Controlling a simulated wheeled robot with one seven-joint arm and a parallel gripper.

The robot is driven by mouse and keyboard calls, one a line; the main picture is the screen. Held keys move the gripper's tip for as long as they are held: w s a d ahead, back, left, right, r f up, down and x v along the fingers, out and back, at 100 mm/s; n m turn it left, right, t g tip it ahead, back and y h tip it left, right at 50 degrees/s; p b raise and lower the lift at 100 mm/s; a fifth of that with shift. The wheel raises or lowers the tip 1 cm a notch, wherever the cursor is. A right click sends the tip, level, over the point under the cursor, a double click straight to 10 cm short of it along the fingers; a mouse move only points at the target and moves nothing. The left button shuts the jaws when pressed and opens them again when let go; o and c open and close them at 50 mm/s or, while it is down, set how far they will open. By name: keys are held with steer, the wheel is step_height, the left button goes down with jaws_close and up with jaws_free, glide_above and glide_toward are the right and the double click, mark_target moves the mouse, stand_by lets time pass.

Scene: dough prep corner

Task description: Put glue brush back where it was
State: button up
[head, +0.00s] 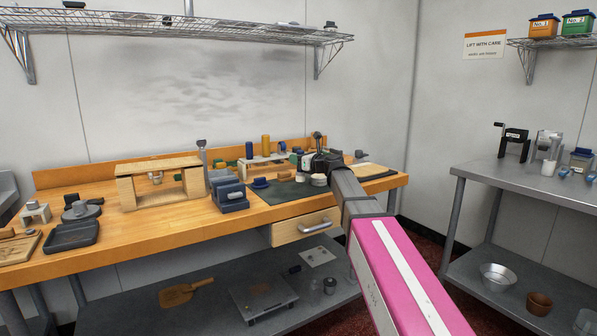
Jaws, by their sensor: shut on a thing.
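My gripper (318,163) is over the right part of the wooden workbench, at the far end of my pink and grey arm. It is small and dark in the head view, and its fingers are hard to make out. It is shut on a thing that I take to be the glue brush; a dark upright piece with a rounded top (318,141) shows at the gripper. The brush's bristles and lower end cannot be told apart from the gripper and the clutter behind. I cannot tell whether it touches anything below.
The workbench (150,237) carries a dark mat (283,193), a blue-grey block holder (231,197), a wooden stand (128,190) and a dark tray (72,236). A wire shelf (180,26) hangs above. A steel table (525,180) stands right.

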steer(key=shift+w+d+f, duration=0.1)
steer(key=shift+w+f, duration=0.1)
steer(key=shift+f, duration=0.6)
steer(key=shift+w+f, duration=0.2)
steer(key=shift+f, duration=0.6)
steer(key=shift+w+d+f, duration=0.1)
steer(key=shift+w+f, duration=0.1)
steer(key=shift+f, duration=0.6)
steer(key=shift+f, duration=0.1)
steer(key=o, duration=1)
steer(key=v, duration=1.2)
